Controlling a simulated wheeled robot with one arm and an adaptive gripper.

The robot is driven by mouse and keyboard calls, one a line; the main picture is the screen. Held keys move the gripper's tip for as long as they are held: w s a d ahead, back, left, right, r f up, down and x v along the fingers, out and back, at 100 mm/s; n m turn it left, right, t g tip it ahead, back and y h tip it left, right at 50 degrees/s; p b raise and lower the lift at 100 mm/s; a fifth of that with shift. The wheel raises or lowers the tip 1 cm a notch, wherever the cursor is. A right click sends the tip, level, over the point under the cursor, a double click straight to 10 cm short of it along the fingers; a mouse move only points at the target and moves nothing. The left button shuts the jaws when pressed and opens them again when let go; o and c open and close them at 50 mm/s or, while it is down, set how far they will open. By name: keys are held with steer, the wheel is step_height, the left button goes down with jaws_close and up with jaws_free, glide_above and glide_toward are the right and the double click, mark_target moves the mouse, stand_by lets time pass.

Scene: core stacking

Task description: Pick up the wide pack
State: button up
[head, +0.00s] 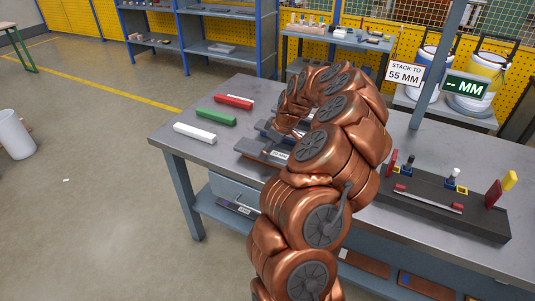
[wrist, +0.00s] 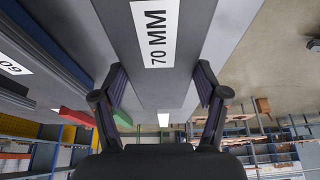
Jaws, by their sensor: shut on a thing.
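The wide grey pack (wrist: 180,87) carries a white "70 MM" label in the wrist view. My gripper (wrist: 160,84) has one finger on each side of this pack and is shut on it. A second pack with a "60" label (wrist: 13,66) lies to the left of it. In the head view, grey packs (head: 252,149) show on the table just left of my arm. My arm hides part of them and my gripper there. I cannot tell whether the held pack is clear of the table.
Red (head: 234,101), green (head: 216,117) and white (head: 195,133) bars lie at the left of the grey table (head: 180,150). A dark fixture tray (head: 475,220) with small parts sits at the right. A sign reading "STACK TO 55 MM" (head: 404,73) stands behind, beside a post.

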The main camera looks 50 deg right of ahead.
steer(key=c, duration=0.9)
